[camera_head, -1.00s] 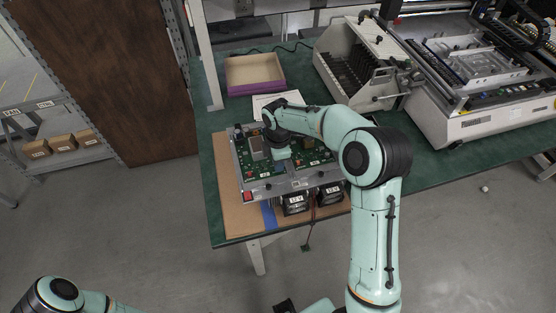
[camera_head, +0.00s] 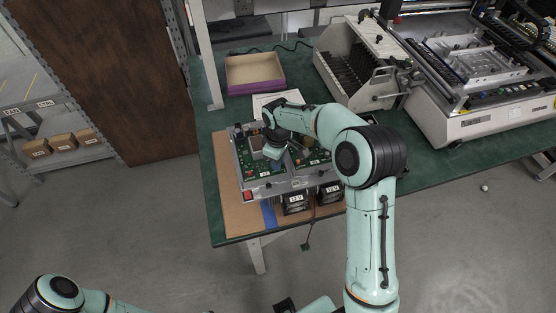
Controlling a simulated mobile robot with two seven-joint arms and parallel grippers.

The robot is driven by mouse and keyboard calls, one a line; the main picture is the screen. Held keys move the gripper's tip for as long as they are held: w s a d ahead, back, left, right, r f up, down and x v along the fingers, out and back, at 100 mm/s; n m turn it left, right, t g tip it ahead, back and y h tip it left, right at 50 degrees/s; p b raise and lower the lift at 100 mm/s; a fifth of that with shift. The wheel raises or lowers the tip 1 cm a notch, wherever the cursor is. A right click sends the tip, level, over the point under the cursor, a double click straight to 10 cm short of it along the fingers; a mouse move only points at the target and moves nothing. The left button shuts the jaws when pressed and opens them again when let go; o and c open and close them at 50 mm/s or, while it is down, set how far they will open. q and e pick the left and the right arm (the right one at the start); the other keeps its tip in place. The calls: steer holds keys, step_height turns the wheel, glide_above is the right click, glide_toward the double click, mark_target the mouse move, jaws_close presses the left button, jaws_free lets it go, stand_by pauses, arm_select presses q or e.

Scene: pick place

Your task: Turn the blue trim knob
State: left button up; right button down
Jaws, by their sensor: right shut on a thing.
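A green circuit board (camera_head: 248,170) sits in a grey metal test fixture (camera_head: 262,187) on the table. My right arm reaches over the fixture from the right. My right gripper (camera_head: 272,153) points down at the left half of the board and is shut on a small part there, taken as the blue trim knob. The knob itself is too small and too covered by the gripper to make out. My left arm shows only at the bottom left, and its gripper is out of view.
A red button (camera_head: 248,196) is on the fixture's front left corner. Black labelled units (camera_head: 295,203) stand at its front edge. A purple-sided tray (camera_head: 254,73), a slotted grey rack (camera_head: 352,68) and a large machine (camera_head: 470,115) are behind and right.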

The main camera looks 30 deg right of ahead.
stand_by(0.4)
steer(key=c, duration=1.1)
jaws_free()
steer(key=shift+r, duration=0.1)
arm_select(q)
steer(key=shift+w+r+p, duration=0.7)
steer(key=shift+r+p, duration=0.05)
steer(key=shift+r, duration=0.15)
arm_select(e)
step_height(320, 180, up, 13)
steer(key=shift+r, duration=0.15)
arm_select(q)
steer(key=shift+s, duration=0.1)
